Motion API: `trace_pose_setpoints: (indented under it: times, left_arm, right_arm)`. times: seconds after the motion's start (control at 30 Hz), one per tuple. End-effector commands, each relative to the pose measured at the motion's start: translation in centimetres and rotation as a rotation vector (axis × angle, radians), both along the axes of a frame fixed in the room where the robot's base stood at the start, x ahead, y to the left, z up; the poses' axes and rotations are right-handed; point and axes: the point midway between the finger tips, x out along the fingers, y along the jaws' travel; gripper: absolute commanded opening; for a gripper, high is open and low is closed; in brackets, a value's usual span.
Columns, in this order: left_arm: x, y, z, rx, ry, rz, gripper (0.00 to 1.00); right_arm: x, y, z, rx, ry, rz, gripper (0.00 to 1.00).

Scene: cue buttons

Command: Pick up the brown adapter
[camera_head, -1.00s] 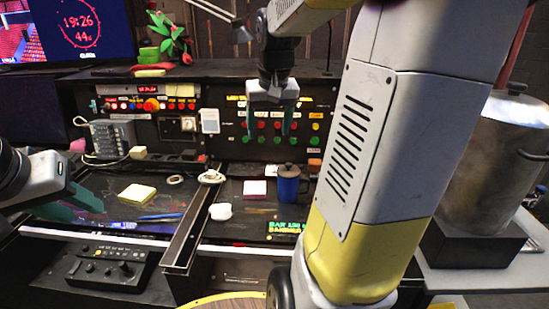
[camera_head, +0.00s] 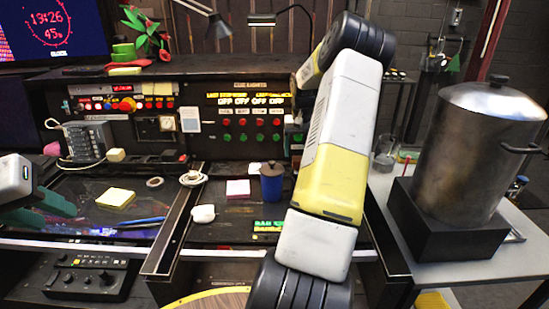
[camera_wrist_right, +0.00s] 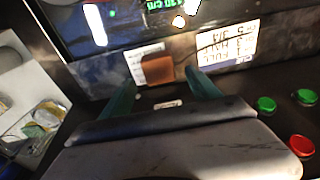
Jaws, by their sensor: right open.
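The brown adapter (camera_wrist_right: 160,69) is a small brown block in the right wrist view, beside a white label. My right gripper (camera_wrist_right: 160,78) is open, with a green finger to either side of the adapter's near end and visible gaps between. I cannot tell whether the adapter lies fully between the fingertips. In the head view the adapter and my right gripper are hidden behind my right arm. My left gripper (camera_head: 56,213) is at the left edge of the head view, open and empty above the desk.
A blue mug (camera_head: 272,185), a pink note pad (camera_head: 238,189) and a white cup (camera_head: 203,214) stand on the desk. Yellow notes (camera_head: 115,198) lie at left. A large metal pot (camera_head: 477,150) stands at right. Green buttons (camera_wrist_right: 266,104) are close to my right gripper.

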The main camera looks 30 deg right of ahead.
Motion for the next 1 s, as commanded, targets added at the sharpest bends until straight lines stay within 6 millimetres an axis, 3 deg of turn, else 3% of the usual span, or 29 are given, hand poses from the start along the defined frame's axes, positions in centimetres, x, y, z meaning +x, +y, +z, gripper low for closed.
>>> trace_pose_setpoints:
  times: [0.2, 0.53, 0.9, 1.0]
  left_arm:
    - [0.0, 0.0, 0.0, 0.0, 0.0, 0.0, 0.36]
    - [0.0, 0.0, 0.0, 0.0, 0.0, 0.0, 0.36]
    - [0.0, 0.0, 0.0, 0.0, 0.0, 0.0, 0.36]
    - [0.0, 0.0, 0.0, 0.0, 0.0, 0.0, 0.36]
  right_arm:
    - [-0.2, 0.1, -3.2, 0.002, 0.001, -0.001, 0.71]
    - [-0.2, 0.0, -3.9, -0.001, 0.0, 0.0, 0.71]
    - [-0.2, 0.0, -3.8, -0.001, 0.0, 0.0, 0.0]
    - [-0.1, 0.0, -3.8, -0.001, 0.0, 0.0, 0.0]
